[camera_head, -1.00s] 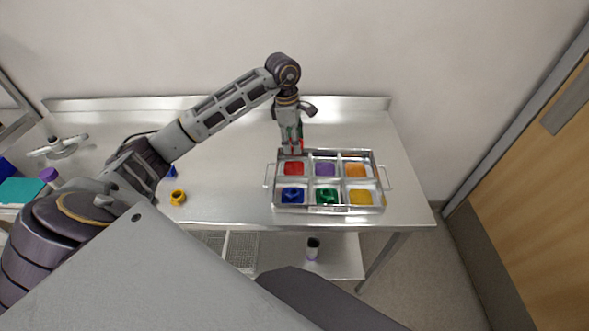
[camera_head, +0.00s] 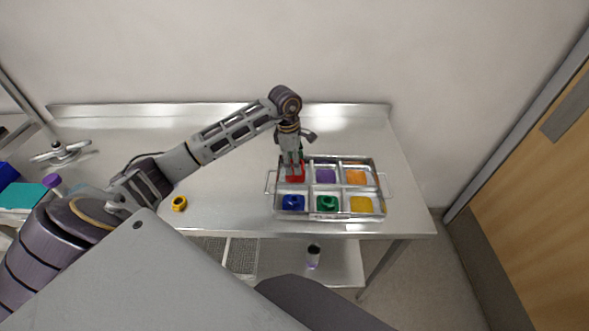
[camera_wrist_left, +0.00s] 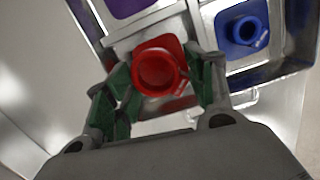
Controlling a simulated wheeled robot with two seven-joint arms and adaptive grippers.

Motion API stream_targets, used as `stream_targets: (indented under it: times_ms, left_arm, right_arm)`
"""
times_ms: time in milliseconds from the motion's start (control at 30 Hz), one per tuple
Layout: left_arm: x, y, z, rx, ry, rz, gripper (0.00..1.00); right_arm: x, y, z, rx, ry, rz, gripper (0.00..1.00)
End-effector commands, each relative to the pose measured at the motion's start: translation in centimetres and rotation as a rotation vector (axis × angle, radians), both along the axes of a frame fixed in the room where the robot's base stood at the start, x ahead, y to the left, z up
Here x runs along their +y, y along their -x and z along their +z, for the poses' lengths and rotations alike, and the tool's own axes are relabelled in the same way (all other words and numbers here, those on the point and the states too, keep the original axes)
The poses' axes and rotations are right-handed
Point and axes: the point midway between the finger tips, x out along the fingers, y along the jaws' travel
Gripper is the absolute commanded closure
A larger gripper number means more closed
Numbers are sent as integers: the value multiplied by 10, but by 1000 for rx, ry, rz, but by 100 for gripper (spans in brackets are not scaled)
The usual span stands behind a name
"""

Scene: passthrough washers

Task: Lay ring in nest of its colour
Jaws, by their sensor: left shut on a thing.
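My left gripper (camera_head: 294,176) is shut on a red ring (camera_wrist_left: 160,72) over the red nest (camera_wrist_left: 174,47) of the metal tray (camera_head: 268,189). The ring is between the green fingertips in the left wrist view. I cannot tell whether it touches the nest's floor. A blue ring (camera_head: 292,202) lies in the blue nest and also shows in the left wrist view (camera_wrist_left: 245,31). A green ring (camera_head: 327,203) lies in the green nest. The purple (camera_head: 325,176), orange (camera_head: 356,177) and yellow (camera_head: 361,204) nests are empty. My right gripper is not in view.
The steel table (camera_head: 230,190) is clear around the tray's left side. A dark cup (camera_head: 313,256) stands on the lower shelf. Metal clutter (camera_head: 60,152) and teal and blue boxes (camera_head: 20,195) are at the far left. Dividers separate the nests.

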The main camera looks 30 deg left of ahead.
Motion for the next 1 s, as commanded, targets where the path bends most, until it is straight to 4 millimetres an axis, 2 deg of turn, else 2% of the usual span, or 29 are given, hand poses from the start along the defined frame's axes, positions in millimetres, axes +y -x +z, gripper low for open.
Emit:
stream_targets:
  times_ms: [233,600,1000]
  left_arm:
    - [0,0,-5,2,1,0,61]
    - [-1,0,-36,0,1,0,61]
    - [0,0,-39,0,0,0,61]
  right_arm:
    - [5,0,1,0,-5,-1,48]
    - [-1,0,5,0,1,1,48]
    - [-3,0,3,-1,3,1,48]
